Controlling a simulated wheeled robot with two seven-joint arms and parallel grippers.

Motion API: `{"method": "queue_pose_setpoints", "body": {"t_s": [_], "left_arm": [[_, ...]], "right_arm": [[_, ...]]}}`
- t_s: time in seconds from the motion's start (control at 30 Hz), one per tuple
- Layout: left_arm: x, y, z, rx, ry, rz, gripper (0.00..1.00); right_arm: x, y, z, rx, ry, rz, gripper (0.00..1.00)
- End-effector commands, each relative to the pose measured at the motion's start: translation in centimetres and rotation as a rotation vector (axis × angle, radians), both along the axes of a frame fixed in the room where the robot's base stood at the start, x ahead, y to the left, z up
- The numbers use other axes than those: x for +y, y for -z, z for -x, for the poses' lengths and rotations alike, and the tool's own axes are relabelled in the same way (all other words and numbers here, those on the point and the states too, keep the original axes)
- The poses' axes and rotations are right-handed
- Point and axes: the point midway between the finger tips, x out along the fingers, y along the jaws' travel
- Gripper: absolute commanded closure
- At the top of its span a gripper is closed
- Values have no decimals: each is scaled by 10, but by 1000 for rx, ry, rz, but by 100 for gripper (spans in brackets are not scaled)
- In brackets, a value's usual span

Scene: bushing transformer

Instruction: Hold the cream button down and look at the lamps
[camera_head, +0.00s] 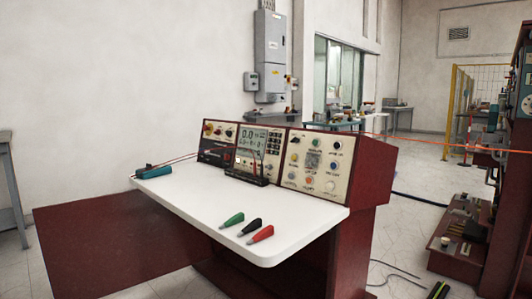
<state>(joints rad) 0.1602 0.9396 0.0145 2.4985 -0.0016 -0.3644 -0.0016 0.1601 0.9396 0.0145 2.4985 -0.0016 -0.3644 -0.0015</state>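The sloped right-hand panel (316,164) of the dark red console carries several small round buttons and lamps. A pale, cream-looking one (330,186) sits low on the right of this panel, and an orange one (309,180) sits left of it. A blue one (333,166) and a green one (314,143) are higher up. They are too small to tell for sure which are buttons, which are lamps, or whether any is lit. Neither of my grippers is in view, and nothing touches the panel.
A white worktop (195,195) lies in front of the panels. Green (232,219), black (250,227) and red (261,234) plugs lie near its front edge. A teal tool (154,171) lies at its left. A meter (248,160) stands mid-console. Cables lie on the floor at right.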

Motion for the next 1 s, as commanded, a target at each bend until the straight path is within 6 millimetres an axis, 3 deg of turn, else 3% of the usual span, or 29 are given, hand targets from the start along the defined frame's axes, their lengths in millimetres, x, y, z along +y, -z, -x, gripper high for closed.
{"method": "queue_pose_setpoints", "body": {"t_s": [0.2,0.5,1.0], "left_arm": [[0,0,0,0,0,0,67],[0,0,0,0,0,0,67],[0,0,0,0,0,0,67]], "right_arm": [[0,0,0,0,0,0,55],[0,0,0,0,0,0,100],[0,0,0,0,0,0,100]]}}
